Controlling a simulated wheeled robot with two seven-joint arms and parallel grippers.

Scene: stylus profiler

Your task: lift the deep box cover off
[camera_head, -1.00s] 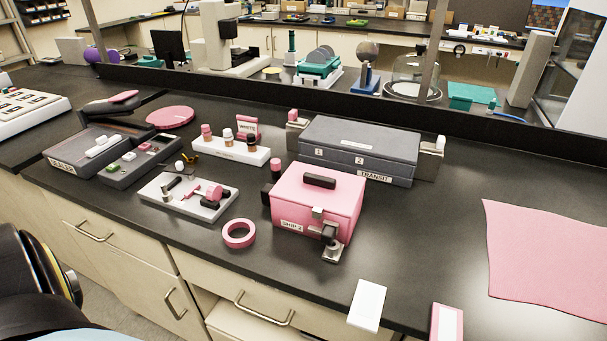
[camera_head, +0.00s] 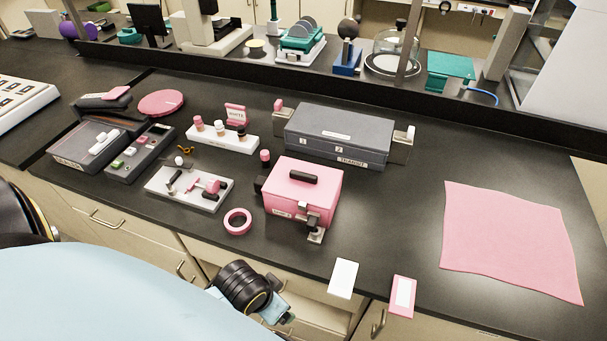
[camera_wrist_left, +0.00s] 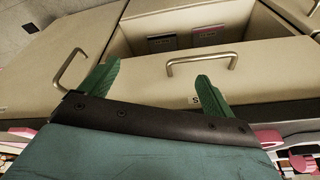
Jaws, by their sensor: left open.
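A pink box (camera_head: 301,200) with a dark bar handle (camera_head: 303,177) on its closed top stands in the middle of the bench in the head view. A metal latch or clamp (camera_head: 313,232) is at its front. Behind it lies a wider, lower grey box (camera_head: 338,137) labelled TRANSIT, also closed. I cannot tell for sure which is the deep box. My left gripper (camera_wrist_left: 155,80) is open and empty in the left wrist view, with its green fingers apart in front of the drawers. In the head view its fingers are not clear. My right gripper is not in view.
A pink tape ring (camera_head: 237,222) and a white plate with small tools (camera_head: 190,190) are left of the pink box. A white card (camera_head: 342,278) and a pink card (camera_head: 403,296) lie at the front edge. A pink cloth (camera_head: 510,240) covers the right. A drawer (camera_wrist_left: 205,45) is open below.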

